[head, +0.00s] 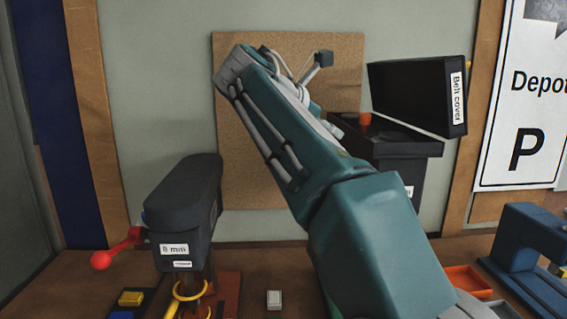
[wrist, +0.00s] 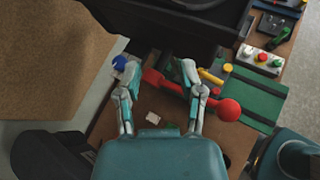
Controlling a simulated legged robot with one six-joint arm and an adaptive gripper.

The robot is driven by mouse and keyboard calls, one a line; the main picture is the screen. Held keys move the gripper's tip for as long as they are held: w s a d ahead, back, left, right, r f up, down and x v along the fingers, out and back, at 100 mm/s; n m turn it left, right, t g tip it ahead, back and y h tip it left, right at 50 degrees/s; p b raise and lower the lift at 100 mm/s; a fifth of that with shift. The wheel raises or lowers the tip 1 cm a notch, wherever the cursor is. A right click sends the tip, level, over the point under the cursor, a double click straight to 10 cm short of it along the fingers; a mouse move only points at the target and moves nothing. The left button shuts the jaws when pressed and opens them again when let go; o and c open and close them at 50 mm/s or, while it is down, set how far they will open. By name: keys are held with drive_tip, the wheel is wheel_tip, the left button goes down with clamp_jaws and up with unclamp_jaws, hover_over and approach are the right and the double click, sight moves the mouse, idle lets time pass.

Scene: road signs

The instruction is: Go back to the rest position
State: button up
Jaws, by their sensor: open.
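My gripper (wrist: 158,72) is open in the wrist view, its two fingers apart with nothing held between the tips. It points down over the bench from above. A red lever with a red ball end (wrist: 230,108) shows below and between the fingers, apparently apart from them. In the head view my teal arm rises from the lower right to the upper left and bends over at the top. The gripper itself is mostly hidden there behind the arm.
A dark machine marked "8 mm" (head: 180,210) with a red-ball lever (head: 101,259) stands left. A black "Belt cover" box (head: 418,95) stands open behind the arm. A blue machine (head: 530,255) and orange tray (head: 470,281) are right. A small white block (head: 274,299) lies in front.

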drive_tip(key=s+d+f+m+y, duration=0.2)
drive_tip(key=s+f+m+y, duration=0.1)
drive_tip(key=s+f+m, duration=0.4)
drive_tip(key=s+d+f+m+g+y, duration=0.1)
drive_tip(key=s+d+f+m+y, duration=0.1)
drive_tip(key=s+f+m, duration=0.6)
drive_tip(key=s+d+f+m+g+y, duration=0.1)
drive_tip(key=s+f+m+y, duration=0.3)
drive_tip(key=s+f+m, duration=0.4)
drive_tip(key=s+d+f, duration=0.1)
drive_tip(key=s+f, duration=0.4)
drive_tip(key=f, duration=0.4)
drive_tip(key=shift+s+d+f+y, duration=0.2)
drive_tip(key=shift+s+f+y, duration=0.05)
drive_tip(key=shift+f+y, duration=0.05)
drive_tip(key=shift+s, duration=0.1)
